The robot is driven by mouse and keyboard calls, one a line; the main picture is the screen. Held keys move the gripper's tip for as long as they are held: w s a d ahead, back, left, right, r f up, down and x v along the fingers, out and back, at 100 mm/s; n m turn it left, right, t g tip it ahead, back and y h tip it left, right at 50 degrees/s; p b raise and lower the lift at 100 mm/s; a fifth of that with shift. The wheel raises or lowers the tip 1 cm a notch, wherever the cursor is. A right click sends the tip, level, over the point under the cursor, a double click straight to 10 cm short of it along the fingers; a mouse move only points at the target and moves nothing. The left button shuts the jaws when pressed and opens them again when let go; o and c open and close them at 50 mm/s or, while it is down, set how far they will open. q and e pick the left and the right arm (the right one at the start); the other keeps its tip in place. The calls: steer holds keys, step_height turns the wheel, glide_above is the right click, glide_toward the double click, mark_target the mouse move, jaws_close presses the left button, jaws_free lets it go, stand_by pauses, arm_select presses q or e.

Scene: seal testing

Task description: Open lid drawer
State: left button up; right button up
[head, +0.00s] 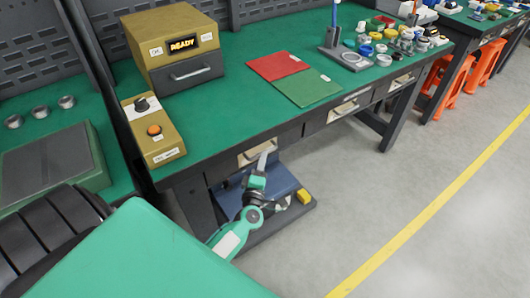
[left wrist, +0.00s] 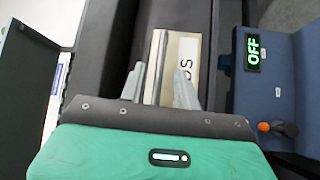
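A drawer with a beige front (head: 248,158) sits under the near-left part of the green-topped bench and looks shut. My left gripper (head: 265,158) is right in front of it. In the left wrist view, the drawer's beige label plate (left wrist: 188,56) carries dark letters, partly hidden by a finger; "DS" can be made out. My left gripper (left wrist: 160,88) is open there, its two fingers apart on either side of a pale bar like a handle (left wrist: 154,62). Whether they touch it cannot be told. My right gripper is in neither view.
More drawers (head: 343,108) line the bench front to the right. A blue unit (head: 283,178) stands below the bench; its display reads OFF in the left wrist view (left wrist: 252,52). A tan READY box (head: 170,45) and red and green mats (head: 306,88) lie on top.

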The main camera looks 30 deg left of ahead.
arm_select(q)
steer(key=shift+x, duration=2.25)
jaws_close()
